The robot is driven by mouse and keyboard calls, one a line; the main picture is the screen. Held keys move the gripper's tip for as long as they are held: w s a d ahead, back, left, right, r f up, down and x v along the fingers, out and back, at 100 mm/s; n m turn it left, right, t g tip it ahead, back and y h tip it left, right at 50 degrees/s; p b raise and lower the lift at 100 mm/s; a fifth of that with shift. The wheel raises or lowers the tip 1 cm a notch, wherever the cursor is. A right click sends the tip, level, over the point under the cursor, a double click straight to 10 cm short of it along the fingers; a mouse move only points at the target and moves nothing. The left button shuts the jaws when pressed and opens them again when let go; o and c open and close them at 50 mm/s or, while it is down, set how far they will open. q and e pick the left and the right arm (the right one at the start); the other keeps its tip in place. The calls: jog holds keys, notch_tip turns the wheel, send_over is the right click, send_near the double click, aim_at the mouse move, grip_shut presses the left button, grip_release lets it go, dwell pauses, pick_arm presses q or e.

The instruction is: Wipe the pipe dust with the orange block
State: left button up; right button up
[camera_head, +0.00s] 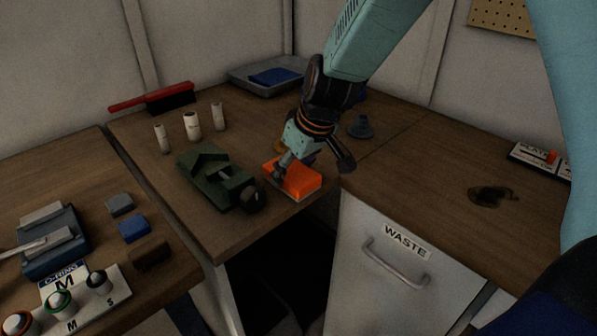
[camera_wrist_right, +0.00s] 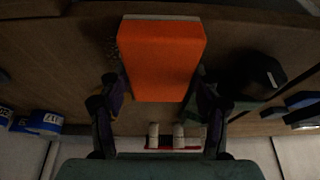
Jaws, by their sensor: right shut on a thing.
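The orange block (camera_head: 302,183) is at the front edge of the back wooden bench, right of the green vise (camera_head: 215,178). It has a paler underside layer. My right gripper (camera_head: 312,165) comes down over it from above, shut on it. In the right wrist view the orange block (camera_wrist_right: 162,58) sits between the two fingers. A speckled brown patch (camera_wrist_right: 111,50), which may be dust, lies on the wood beside the block there. I cannot tell whether the block touches the bench. No dusty pipe can be made out for certain. My left gripper is not in view.
Three pale cylinders (camera_head: 192,126) stand behind the vise, with a red-handled brush (camera_head: 168,99) and a grey tray (camera_head: 262,75) farther back. A dark stain (camera_head: 493,195) marks the right bench above the WASTE drawer (camera_head: 400,262). A dark gap opens below the block.

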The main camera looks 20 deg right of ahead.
jog(key=shift+s+a+f+b, duration=0.15)
jog(key=shift+s+a+b, duration=0.05)
jog(key=shift+a+b, duration=0.35)
jog(key=shift+s+a+f+b, duration=0.15)
jog(key=shift+a+b, duration=0.25)
jog(key=shift+b, duration=0.25)
jog(key=shift+s+a, duration=0.1)
jog(key=shift+s, duration=0.05)
jog(key=shift+r, duration=0.15)
jog(key=shift+w+d+r+p, duration=0.2)
jog(key=shift+d+r+p, duration=0.15)
jog(key=shift+p, duration=0.65)
jog(key=shift+w+d+f+p, duration=0.1)
jog(key=shift+w+d+p, duration=0.1)
jog(key=shift+d+p, duration=0.35)
jog(key=shift+w+d+p, duration=0.2)
jog(key=shift+d+p, duration=0.25)
jog(key=shift+d, duration=0.1)
jog(key=shift+w+d+p, duration=0.15)
jog(key=shift+d+p, duration=0.2)
jog(key=shift+p, duration=0.25)
